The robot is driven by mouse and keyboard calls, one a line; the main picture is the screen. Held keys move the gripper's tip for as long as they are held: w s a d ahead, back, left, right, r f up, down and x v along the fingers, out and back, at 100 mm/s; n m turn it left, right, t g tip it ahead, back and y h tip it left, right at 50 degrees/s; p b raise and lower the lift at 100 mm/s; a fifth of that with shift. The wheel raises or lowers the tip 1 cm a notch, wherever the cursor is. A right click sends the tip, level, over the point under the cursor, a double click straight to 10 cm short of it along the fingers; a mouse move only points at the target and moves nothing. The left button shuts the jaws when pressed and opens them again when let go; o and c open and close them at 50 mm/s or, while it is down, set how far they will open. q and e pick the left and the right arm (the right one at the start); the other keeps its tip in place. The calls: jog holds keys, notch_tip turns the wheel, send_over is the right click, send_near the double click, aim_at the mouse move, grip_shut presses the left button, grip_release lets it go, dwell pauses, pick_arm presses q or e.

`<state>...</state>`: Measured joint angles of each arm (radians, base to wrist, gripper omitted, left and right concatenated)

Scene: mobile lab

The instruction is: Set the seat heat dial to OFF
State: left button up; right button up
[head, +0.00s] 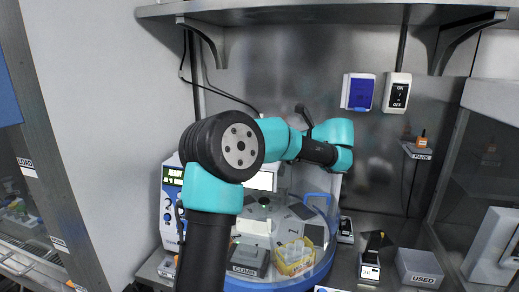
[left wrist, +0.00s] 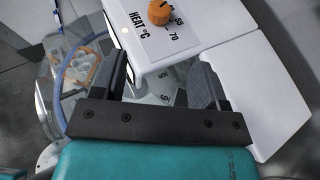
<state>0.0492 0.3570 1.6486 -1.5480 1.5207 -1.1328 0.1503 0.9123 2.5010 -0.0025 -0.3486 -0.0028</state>
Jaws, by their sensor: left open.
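The orange heat dial (left wrist: 159,12) shows at the top edge of the left wrist view, partly cut off by the frame. It sits on a white panel (left wrist: 185,42) printed "HEAT °C", with the number 70 beside it. The dial's pointer setting cannot be read. My left gripper (left wrist: 157,65) is open, with nothing between its dark fingers. Its fingers are near the panel's lower edge, apart from the dial. In the head view my left arm crosses the middle and hides much of the device; the dial is not visible there. My right gripper is not in view.
A round clear-walled deck (head: 318,262) holds a yellow rack (head: 293,258) and a grey block. A blue-covered socket (head: 358,92) and an ON/OFF switch (head: 397,93) are on the back wall. A grey USED box (head: 420,268) stands at right. A shelf (head: 330,14) runs overhead.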

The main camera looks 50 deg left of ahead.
pick_arm(q)
jog(key=x, duration=1.6)
jog(key=shift+a+f, duration=0.2)
jog(key=shift+a, duration=0.15)
jog(key=shift+c, duration=0.5)
jog(key=c, duration=0.8)
jog(key=shift+n+g, duration=0.4)
jog(key=shift+g, duration=0.1)
jog(key=n+g+h, duration=0.1)
jog(key=n+g, duration=0.2)
jog(key=shift+g, duration=0.4)
jog(key=shift+n+g+h, duration=1.3)
jog(key=shift+n+g, duration=0.7)
jog(key=shift+n, duration=0.2)
jog(key=shift+h, duration=0.3)
